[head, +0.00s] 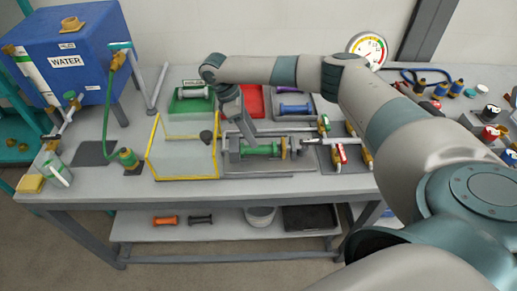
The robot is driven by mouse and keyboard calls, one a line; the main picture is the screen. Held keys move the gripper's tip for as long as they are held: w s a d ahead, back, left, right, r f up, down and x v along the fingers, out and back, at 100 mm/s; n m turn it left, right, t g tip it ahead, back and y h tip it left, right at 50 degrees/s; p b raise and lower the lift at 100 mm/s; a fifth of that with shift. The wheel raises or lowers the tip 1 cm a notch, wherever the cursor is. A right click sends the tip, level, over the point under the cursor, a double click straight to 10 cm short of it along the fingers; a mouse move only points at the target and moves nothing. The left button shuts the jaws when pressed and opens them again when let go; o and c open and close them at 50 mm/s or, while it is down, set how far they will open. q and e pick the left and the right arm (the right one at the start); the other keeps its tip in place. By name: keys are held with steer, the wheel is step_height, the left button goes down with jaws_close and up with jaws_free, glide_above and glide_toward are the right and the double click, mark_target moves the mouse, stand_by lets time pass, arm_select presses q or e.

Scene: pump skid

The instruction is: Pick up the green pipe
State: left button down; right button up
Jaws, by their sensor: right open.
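The green pipe (262,149) lies level in the pump skid (240,168) on the workbench, with a brass-coloured fitting at its right end. My right arm reaches across from the right, and its gripper (246,137) points down just above the left part of the pipe. This gripper is open; its fingers are small here, and I cannot tell whether they touch the pipe. The gripper hides a little of the pipe's left side. My left gripper is not in view.
A yellow-edged clear guard (184,177) stands close left of the skid. Red-handled valves (340,153) stand to its right. Behind are a green tray (190,106), a red tray (252,104) and a blue spool piece (295,108). A blue water tank (75,55) stands far left.

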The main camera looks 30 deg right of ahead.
mark_target(258, 149)
steer(key=shift+s+f+p, duration=0.3)
steer(key=shift+f+p, duration=0.25)
steer(key=x, duration=0.1)
steer(key=p+x, duration=0.1)
steer(key=x, duration=0.1)
steer(key=shift+a+p, duration=0.3)
steer(key=shift+d+f, duration=0.1)
steer(key=shift+f, duration=0.4)
jaws_close()
